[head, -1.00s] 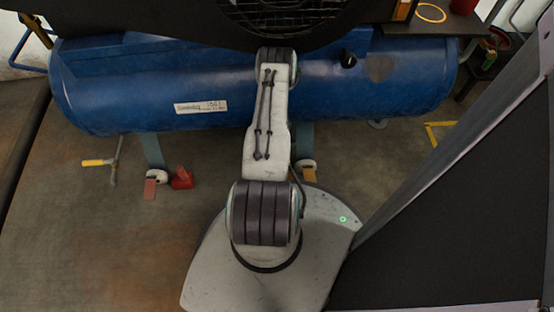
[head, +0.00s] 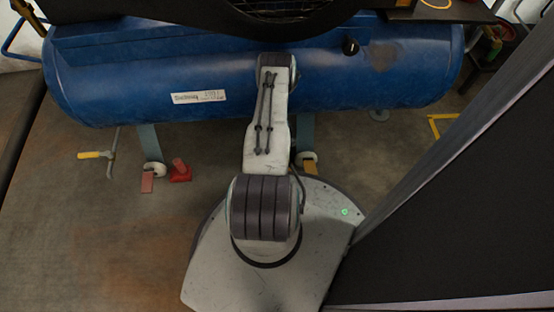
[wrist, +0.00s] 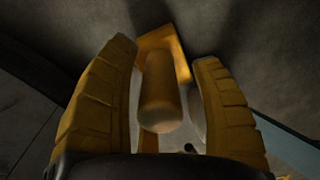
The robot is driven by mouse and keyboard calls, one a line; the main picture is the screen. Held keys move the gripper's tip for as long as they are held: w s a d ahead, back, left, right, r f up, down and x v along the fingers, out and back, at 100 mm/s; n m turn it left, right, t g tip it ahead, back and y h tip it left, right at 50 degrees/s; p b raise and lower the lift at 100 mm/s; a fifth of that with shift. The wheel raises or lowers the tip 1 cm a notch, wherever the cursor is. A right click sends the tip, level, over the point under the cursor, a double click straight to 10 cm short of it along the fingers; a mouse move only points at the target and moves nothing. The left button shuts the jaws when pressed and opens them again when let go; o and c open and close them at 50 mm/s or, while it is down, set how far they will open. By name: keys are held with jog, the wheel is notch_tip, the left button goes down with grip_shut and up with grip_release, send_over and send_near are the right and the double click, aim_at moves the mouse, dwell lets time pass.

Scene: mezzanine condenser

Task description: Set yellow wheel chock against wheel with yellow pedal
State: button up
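In the wrist view my gripper (wrist: 165,115) is open, its two ridged yellow fingers apart. The yellow wheel chock (wrist: 163,85) shows between them, its rounded handle toward the camera and its flat base (wrist: 165,42) beyond. Gaps show between handle and fingers. In the head view the gripper and this chock are not visible. The wheel with the yellow pedal (head: 311,167) stands under the blue tank, just right of my arm, partly hidden. Whether the chock touches the wheel cannot be seen.
The blue tank (head: 140,82) spans the back. A wheel with a red pedal (head: 147,182) stands left, a red chock (head: 181,171) beside it. A yellow-handled bar (head: 95,155) is farther left. A dark panel (head: 440,220) closes off the right; floor at left is clear.

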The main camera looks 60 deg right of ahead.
grip_shut()
dwell(0.3)
jog(key=shift+w+d+b, duration=0.45)
jog(key=shift+w+d, duration=0.2)
jog(key=shift+d, duration=0.35)
jog(key=shift+o, duration=0.7)
grip_release()
jog(key=shift+a, duration=0.1)
jog(key=shift+a, duration=0.15)
